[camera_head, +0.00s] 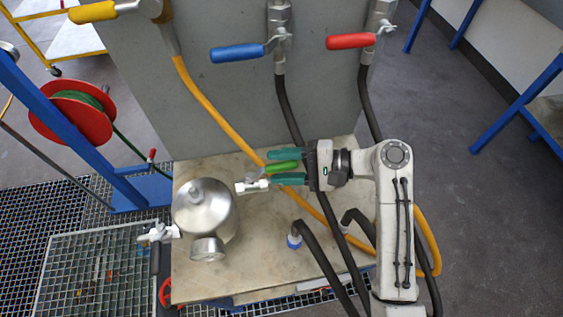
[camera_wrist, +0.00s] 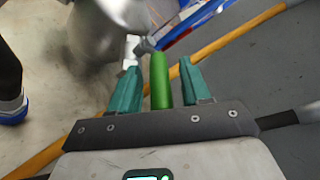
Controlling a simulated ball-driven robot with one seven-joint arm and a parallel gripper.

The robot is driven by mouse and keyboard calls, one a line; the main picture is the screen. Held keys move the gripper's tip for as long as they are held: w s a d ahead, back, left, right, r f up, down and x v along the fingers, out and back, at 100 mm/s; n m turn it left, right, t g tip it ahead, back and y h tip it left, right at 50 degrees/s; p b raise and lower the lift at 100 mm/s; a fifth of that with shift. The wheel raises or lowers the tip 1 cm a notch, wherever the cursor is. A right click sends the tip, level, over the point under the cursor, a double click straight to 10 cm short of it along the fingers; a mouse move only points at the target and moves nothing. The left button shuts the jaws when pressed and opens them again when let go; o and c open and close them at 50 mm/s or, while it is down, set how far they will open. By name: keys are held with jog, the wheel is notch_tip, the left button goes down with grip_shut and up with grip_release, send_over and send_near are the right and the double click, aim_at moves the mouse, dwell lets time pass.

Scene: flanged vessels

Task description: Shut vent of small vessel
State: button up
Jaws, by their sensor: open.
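The small vessel (camera_head: 205,211) is a rounded, shiny steel pot on the pale worktop, left of my gripper. Its blurred metal body also shows at the top of the wrist view (camera_wrist: 103,32). A vent valve (camera_head: 252,186) with a white fitting is on its right side, and its green lever handle (camera_head: 283,167) points right, toward my gripper. My gripper (camera_head: 270,166) has teal fingers and is open. In the wrist view the green handle (camera_wrist: 160,80) lies between the open fingers, with a gap visible on each side.
A grey panel (camera_head: 225,90) stands behind, carrying blue (camera_head: 236,52), red (camera_head: 350,41) and yellow (camera_head: 92,12) valve handles. Black and yellow hoses (camera_head: 205,100) run down past my gripper. Another valve (camera_head: 157,234) is on the vessel's left. The front worktop (camera_head: 250,270) is mostly clear.

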jog(key=shift+a, duration=0.15)
grip_shut()
dwell(0.4)
